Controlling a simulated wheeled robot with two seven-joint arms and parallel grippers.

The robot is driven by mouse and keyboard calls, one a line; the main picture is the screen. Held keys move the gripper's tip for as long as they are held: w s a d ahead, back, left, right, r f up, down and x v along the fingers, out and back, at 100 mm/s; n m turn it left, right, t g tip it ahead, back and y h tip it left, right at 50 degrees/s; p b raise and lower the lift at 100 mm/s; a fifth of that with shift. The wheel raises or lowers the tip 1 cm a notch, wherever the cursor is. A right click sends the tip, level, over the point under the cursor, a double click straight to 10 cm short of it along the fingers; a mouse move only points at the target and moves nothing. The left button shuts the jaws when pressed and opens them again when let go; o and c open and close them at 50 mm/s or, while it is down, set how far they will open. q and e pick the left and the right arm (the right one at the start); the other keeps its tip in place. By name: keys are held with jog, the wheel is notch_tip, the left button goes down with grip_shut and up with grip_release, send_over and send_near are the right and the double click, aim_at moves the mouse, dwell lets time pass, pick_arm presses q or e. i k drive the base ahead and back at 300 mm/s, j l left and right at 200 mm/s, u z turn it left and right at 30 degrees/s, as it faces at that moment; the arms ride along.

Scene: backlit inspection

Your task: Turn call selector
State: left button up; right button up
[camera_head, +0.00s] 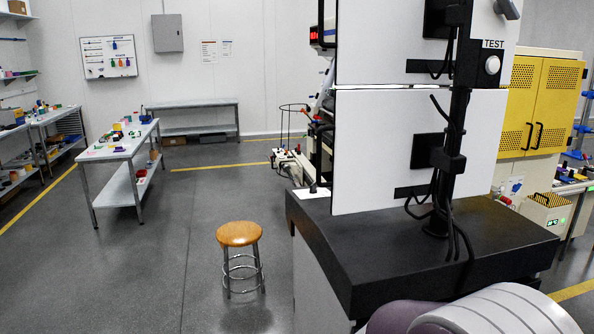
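No part is clearly readable as the call selector from here. A small dark knob (313,187) stands up at the back left corner of the black bench top, by a small white plate (312,194); its details are too small to tell. A round white button-like part (492,65) sits under a TEST label (493,43) at the upper right. Neither of my grippers is in view. A rounded white and purple part of my own body shows at the bottom right.
A black-topped bench (390,265) carries two large white panels (400,150) on a black post (450,150). A wooden-topped stool (239,234) stands left of it. A workbench (118,153) with small parts is further left. A yellow cabinet (541,105) is behind. Grey floor between is open.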

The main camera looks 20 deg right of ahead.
aim_at(313, 188)
jog(key=i, duration=0.8)
jog(key=i+z, duration=0.1)
jog(key=i, duration=0.75)
jog(key=i+j, duration=0.15)
jog(key=i, duration=0.65)
jog(key=i+j+z, duration=0.1)
jog(key=i, duration=0.75)
